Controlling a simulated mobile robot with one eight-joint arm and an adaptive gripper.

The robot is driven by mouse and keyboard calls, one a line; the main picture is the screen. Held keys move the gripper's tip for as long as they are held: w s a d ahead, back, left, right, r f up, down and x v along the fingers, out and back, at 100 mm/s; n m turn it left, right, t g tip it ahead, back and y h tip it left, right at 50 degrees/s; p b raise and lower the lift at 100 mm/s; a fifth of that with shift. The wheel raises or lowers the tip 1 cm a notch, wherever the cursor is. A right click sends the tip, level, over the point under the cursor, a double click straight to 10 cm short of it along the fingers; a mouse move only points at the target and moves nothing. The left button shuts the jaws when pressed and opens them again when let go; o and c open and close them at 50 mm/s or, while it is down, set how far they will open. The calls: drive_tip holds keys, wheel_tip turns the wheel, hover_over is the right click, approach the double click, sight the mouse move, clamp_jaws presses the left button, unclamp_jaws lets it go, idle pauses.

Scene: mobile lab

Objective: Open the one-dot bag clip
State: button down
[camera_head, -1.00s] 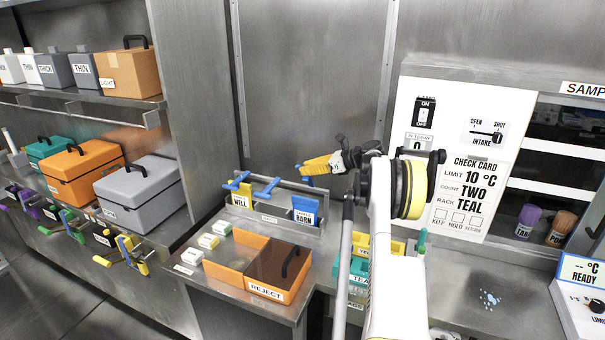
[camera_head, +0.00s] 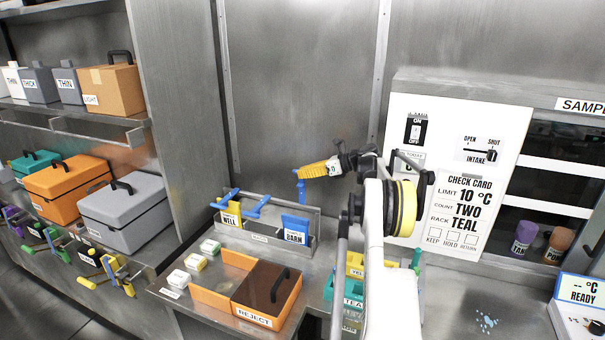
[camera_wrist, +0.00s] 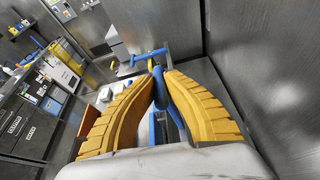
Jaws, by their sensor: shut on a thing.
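My gripper (camera_head: 303,172) is shut on a blue clip piece (camera_head: 301,190) and holds it just above the blue bag labelled BARN (camera_head: 296,229). In the wrist view, the blue piece (camera_wrist: 157,88) is between the yellow fingers (camera_wrist: 158,72), partly hidden by them. No clip shows across the top of the BARN bag. A yellow bag labelled WELL (camera_head: 231,215) stands to its left, with a blue clip with bar-like ends (camera_head: 260,207) by its top. No dots on the clips can be made out.
Both bags stand in a grey metal rack (camera_head: 262,238). In front are small pale blocks (camera_head: 195,262) and an orange REJECT tray (camera_head: 210,299) with a dark handled lid (camera_head: 268,288). A metal wall rises behind. The check card panel (camera_head: 460,150) is to the right.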

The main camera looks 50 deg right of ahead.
drive_tip(key=shift+s+d+f, duration=0.1)
drive_tip(key=shift+f, duration=0.15)
drive_tip(key=c, duration=1.5)
unclamp_jaws()
drive_tip(key=shift+f, duration=0.1)
drive_tip(key=o, duration=0.3)
drive_tip(key=shift+d, duration=0.2)
drive_tip(key=shift+a, duration=0.15)
wheel_tip(320, 180, up, 10)
drive_tip(key=shift+r, duration=0.15)
